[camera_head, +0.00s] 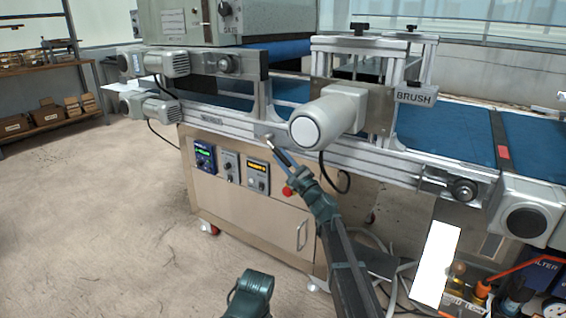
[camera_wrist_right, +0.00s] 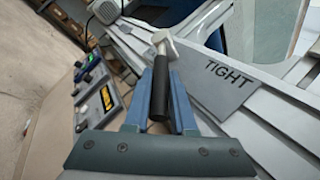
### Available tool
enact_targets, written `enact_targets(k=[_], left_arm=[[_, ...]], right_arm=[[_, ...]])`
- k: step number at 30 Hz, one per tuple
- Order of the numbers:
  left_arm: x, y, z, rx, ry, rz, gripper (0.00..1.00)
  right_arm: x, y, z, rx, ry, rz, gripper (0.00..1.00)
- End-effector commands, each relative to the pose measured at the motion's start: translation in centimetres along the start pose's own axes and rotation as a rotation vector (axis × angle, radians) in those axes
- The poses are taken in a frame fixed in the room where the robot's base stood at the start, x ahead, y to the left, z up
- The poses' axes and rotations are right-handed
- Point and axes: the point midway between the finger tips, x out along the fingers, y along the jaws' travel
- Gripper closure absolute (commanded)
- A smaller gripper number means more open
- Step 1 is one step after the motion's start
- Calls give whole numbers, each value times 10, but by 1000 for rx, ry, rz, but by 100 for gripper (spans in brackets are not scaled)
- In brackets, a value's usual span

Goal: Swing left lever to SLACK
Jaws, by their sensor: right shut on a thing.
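The lever (camera_wrist_right: 160,92) has a black grip on a pale metal arm and hub, mounted on the conveyor's side rail. In the head view its pale metal end (camera_head: 268,139) shows just ahead of the fingers. My right gripper (camera_head: 276,152) is shut on the black grip. In the right wrist view the blue fingers (camera_wrist_right: 161,98) stand on both sides of it. A plate lettered TIGHT (camera_wrist_right: 232,78) lies to the right of the lever. I cannot read a SLACK label.
A grey motor (camera_head: 325,118) sticks out just right of the lever. Below the rail, a cabinet (camera_head: 262,215) carries control boxes (camera_head: 229,163) and a red button (camera_head: 287,191). A BRUSH sign (camera_head: 414,97) hangs farther right. The floor at left is clear.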

Motion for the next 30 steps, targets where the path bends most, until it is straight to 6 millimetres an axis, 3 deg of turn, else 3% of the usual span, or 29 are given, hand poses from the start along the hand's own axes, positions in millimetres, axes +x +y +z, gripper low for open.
enact_targets(k=[11,12,16,25,30], left_arm=[[1,0,0,0,0,0,36],[1,0,0,0,0,0,36],[1,0,0,0,0,0,36],[1,0,0,0,0,0,36],[10,1,-1,0,1,0,36]], right_arm=[[-1,1,1,-1,-2,-1,100],[-1,1,1,-1,-2,-1,69],[-1,1,0,0,-2,-1,47],[-2,0,0,0,-1,-1,47],[-22,2,0,0,0,-2,47]])
